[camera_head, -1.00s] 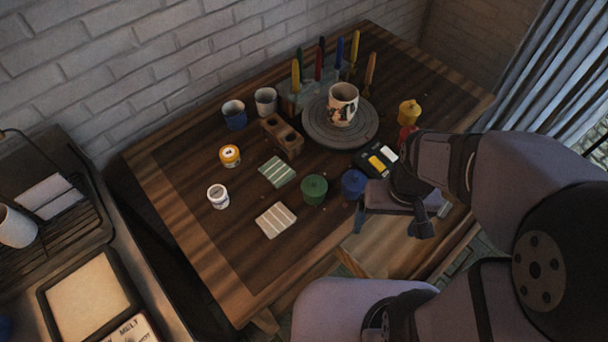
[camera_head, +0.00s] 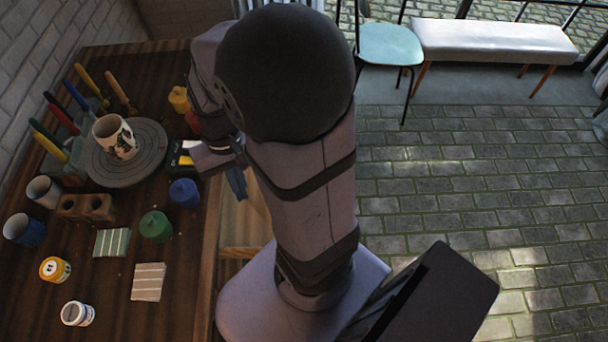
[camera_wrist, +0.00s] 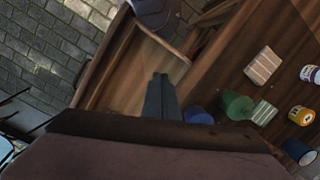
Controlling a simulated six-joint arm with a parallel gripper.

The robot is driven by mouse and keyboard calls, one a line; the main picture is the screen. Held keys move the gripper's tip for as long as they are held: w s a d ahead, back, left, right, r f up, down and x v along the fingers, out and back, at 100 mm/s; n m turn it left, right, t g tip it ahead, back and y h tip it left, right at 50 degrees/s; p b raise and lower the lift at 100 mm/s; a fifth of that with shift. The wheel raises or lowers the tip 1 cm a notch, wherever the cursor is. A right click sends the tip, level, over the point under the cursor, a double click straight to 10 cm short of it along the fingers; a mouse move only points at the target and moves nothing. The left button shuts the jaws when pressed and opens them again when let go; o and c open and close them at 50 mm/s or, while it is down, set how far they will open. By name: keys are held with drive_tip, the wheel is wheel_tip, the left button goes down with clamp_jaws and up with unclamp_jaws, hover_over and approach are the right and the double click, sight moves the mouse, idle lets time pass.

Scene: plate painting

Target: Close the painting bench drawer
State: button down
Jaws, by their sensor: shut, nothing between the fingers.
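The painting bench drawer (camera_head: 238,222) is pulled out from the right side of the wooden bench in the head view, partly hidden by my arm. In the wrist view its pale wooden inside (camera_wrist: 125,80) shows, with the drawer front on the left. My gripper (camera_head: 238,190) is over the drawer area near the bench edge. In the wrist view my gripper (camera_wrist: 160,78) has its fingers together, with nothing between them, in front of the drawer's inside. I cannot tell whether the fingertips touch the drawer.
The bench top (camera_head: 185,270) carries a patterned cup (camera_head: 115,137) on a turntable (camera_head: 105,165), a blue paint pot (camera_head: 184,193), a green paint pot (camera_head: 155,226) and several brushes. Open brick floor (camera_head: 450,200) lies to the right, with a chair (camera_head: 385,43) and a padded bench (camera_head: 492,42) beyond.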

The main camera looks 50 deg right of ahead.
drive_tip(key=w+d+f+m+t+y+b, duration=0.1)
drive_tip(key=d+f+m+y+b, duration=0.35)
drive_tip(key=d+m, duration=0.4)
drive_tip(key=w+d+f+m+t+y+b, duration=0.1)
drive_tip(key=d+f+m+y+b, duration=0.4)
drive_tip(key=d, duration=0.7)
drive_tip(key=s+d+f+m+t+b, duration=0.1)
drive_tip(key=s+d+f+m+t, duration=0.3)
drive_tip(key=s+d+m, duration=0.1)
drive_tip(key=s+d+f+m+t+b, duration=0.2)
drive_tip(key=s+d+f+m+t, duration=0.2)
drive_tip(key=s+d, duration=0.4)
drive_tip(key=shift+s+d+f+m+t, duration=0.25)
drive_tip(key=shift+s+f+m+t, duration=0.15)
drive_tip(key=shift+s+t, duration=0.4)
drive_tip(key=shift+w, duration=0.15)
drive_tip(key=p+x, duration=0.1)
drive_tip(key=x, duration=0.3)
drive_tip(key=p+x, duration=0.2)
drive_tip(key=x, duration=0.3)
drive_tip(key=p+x, duration=0.1)
drive_tip(key=x, duration=0.3)
drive_tip(key=shift+w+a+r+p, duration=0.3)
drive_tip(key=shift+a+p, duration=0.05)
drive_tip(key=shift+p, duration=0.05)
drive_tip(key=shift+w+a, duration=0.1)
